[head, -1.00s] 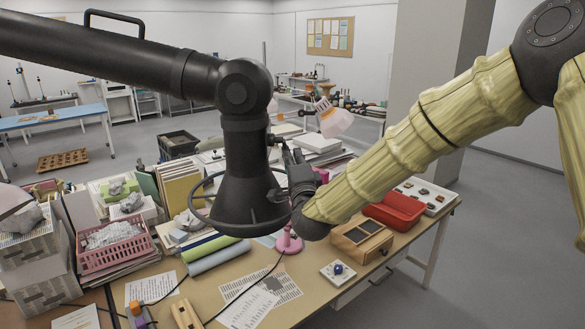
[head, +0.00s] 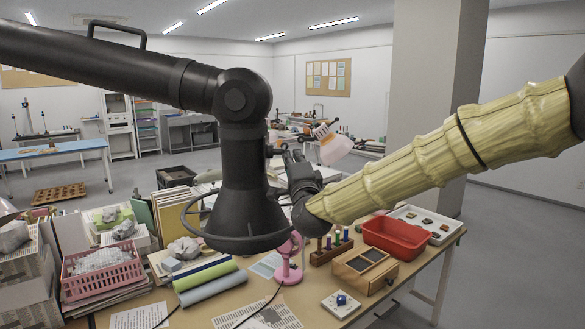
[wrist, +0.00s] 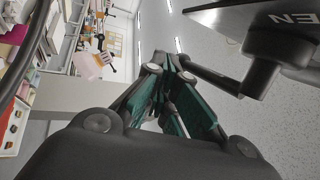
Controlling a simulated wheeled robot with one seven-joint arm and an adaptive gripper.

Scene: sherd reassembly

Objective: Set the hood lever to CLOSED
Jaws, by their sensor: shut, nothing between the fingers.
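The black extraction hood (head: 240,205) hangs from its jointed arm above the desk in the head view, with a thin ring around it. My gripper (head: 290,155) is close to the hood's right side there, with its fingers partly hidden in dark clutter. In the wrist view my gripper (wrist: 170,75) is shut and empty, its green-padded fingers together. A dark plate (wrist: 245,17) with the white letters "EN" shows at upper right. A dark bar (wrist: 210,76), perhaps the hood lever, runs beside the fingertips below the plate. I cannot tell whether they touch or which setting it has.
A pink desk lamp (head: 290,262) stands right behind the hood and gripper. The desk holds a pink crate (head: 103,278), a red tray (head: 395,240), a wooden box (head: 363,270) and papers. The floor to the right is clear.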

